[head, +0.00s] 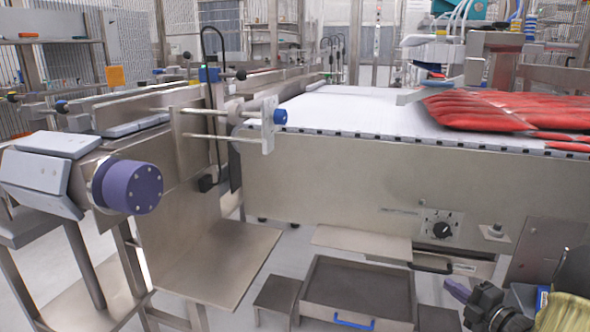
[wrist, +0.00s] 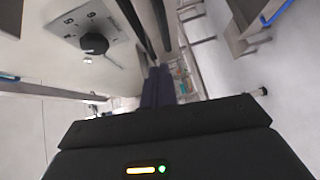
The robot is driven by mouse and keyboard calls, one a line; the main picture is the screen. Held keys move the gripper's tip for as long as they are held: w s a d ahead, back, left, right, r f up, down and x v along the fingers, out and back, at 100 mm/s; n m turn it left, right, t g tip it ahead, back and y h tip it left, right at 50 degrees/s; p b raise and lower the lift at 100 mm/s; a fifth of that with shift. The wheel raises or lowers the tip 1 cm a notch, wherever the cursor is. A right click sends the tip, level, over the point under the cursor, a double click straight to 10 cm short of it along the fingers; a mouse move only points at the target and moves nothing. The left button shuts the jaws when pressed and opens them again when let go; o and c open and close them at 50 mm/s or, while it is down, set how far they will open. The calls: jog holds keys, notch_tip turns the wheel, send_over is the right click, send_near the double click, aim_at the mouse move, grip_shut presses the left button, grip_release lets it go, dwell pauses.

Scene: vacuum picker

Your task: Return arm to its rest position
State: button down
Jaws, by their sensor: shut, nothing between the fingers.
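My gripper shows in the wrist view (wrist: 158,86), its two dark purple fingers together with nothing between them. In the head view, part of my arm and gripper (head: 455,291) shows at the lower right corner, below the steel machine's front panel. The fingers there point up and left, apart from the panel. Most of the arm is outside the head view.
A white conveyor belt (head: 340,108) carries several red packs (head: 490,108). The steel front panel has a black rotary knob (head: 442,230), also in the wrist view (wrist: 94,43). A purple roller end (head: 132,187) stands left.

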jog(key=w+a+m+g+h, duration=0.3)
jog(key=a+m+g+h, duration=0.25)
jog(key=a+m, duration=0.6)
jog(key=s+a+f+m+g+p, duration=0.15)
jog(key=s+a+m+g, duration=0.75)
jog(key=s+a, duration=0.95)
notch_tip(320, 180, up, 50)
jog(key=d+t+p, duration=0.1)
jog(key=p, duration=5)
jog(key=shift+s+d+r, duration=0.15)
jog(key=shift+s+r, duration=0.05)
jog(key=shift+m, duration=0.25)
jog(key=shift+d, duration=0.1)
